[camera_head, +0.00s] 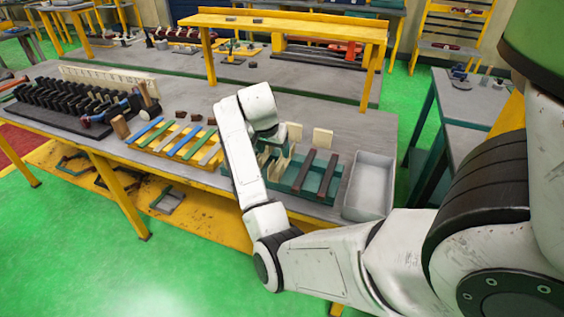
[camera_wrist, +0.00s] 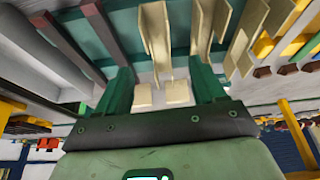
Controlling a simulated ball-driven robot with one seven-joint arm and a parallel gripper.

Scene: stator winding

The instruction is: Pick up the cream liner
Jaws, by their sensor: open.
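Several folded cream liners sit in the teal rack (camera_head: 300,192). In the wrist view, one cream liner (camera_wrist: 157,35) lies straight ahead of the gap between my fingers, with others (camera_wrist: 205,30) to its right. In the head view the liners (camera_head: 277,165) are partly hidden by my wrist. My gripper (camera_wrist: 165,76) is open, its green fingers apart and nothing held between them. In the head view my gripper is mostly hidden by my arm, over the left part of the rack. How far the fingertips are from the liner I cannot tell.
Two dark brown bars (camera_head: 316,170) lie across the rack's right side. Two cream plates (camera_head: 323,138) stand behind it. A grey tray (camera_head: 369,185) is to the right. Coloured strips (camera_head: 177,141) lie on a yellow rack to the left.

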